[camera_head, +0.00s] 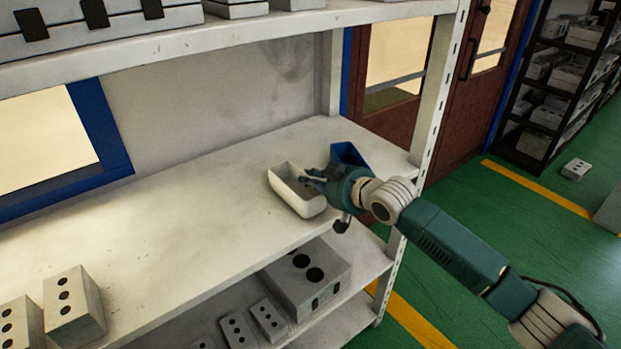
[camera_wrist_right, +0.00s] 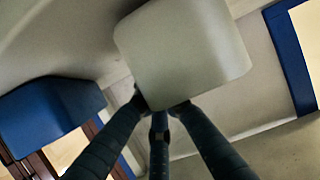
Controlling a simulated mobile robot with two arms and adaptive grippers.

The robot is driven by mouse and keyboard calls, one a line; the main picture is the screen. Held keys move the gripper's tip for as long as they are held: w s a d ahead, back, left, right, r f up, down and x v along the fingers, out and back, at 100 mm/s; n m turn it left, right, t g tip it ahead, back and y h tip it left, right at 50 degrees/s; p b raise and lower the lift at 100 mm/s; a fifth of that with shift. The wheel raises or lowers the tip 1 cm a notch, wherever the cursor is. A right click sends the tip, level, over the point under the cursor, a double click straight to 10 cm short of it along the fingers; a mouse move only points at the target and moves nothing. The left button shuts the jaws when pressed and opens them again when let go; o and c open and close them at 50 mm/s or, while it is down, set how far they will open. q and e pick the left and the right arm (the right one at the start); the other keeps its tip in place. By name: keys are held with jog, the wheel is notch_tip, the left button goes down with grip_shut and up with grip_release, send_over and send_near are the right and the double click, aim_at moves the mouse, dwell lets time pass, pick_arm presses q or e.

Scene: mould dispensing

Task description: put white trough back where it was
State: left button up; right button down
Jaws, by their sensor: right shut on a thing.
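The white trough (camera_head: 292,199) is at the right part of the middle shelf in the head view, near its front edge. I cannot tell whether it touches the shelf. My right gripper (camera_head: 318,182) comes in from the right and is shut on the trough's right side wall. In the right wrist view the trough (camera_wrist_right: 185,50) fills the upper middle, with the right gripper's fingers (camera_wrist_right: 162,106) at its near edge. The fingertips are partly hidden by the trough. My left gripper is not in view.
A blue trough (camera_head: 347,153) stands on the same shelf just behind my right gripper, close to the shelf's upright (camera_head: 436,100). It also shows in the wrist view (camera_wrist_right: 50,112). Grey boxes with holes (camera_head: 307,275) lie on the shelf below.

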jog(key=shift+f, duration=0.4)
jog(key=shift+f, duration=0.1)
jog(key=c, duration=1.9)
grip_release()
jog(key=shift+o, duration=0.2)
jog(key=b+v, duration=0.2)
jog(key=v, duration=1)
